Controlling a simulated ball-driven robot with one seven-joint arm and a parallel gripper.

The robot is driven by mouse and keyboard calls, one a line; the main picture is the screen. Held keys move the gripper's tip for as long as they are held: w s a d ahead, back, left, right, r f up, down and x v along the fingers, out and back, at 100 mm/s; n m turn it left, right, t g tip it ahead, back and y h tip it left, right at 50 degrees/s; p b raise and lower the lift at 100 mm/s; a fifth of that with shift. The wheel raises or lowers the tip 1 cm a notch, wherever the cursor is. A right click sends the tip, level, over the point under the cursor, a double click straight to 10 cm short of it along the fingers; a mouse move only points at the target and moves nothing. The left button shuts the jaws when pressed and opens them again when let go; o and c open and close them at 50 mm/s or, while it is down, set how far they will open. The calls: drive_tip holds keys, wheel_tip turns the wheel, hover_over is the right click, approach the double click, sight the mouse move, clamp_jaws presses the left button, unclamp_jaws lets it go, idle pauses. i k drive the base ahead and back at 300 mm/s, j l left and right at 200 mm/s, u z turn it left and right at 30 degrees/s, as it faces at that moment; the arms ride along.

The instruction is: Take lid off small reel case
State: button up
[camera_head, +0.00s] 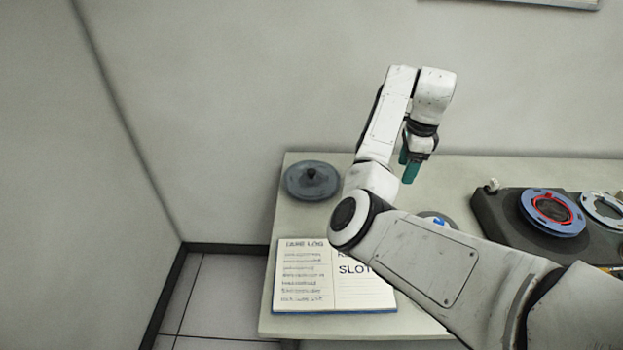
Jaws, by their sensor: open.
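A round, dark blue-grey lid (304,186) with a small black knob lies at the table's back left. I cannot tell whether anything is under it. A round grey item with blue on it (437,217), possibly the small reel case, shows just above my forearm. Most of it is hidden by my arm. My gripper (407,166) has teal fingertips and points down above the table, right of the lid and apart from it. Its jaws are open, and I see nothing between them.
An open log book (305,301) lies at the table's front left, partly behind my arm. A dark tape machine (495,220) with a blue-and-red reel (552,212) and a pale reel (603,209) stands at the right. A wall is close behind the table.

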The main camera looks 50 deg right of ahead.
sight(309, 181)
drive_tip(key=i, duration=1)
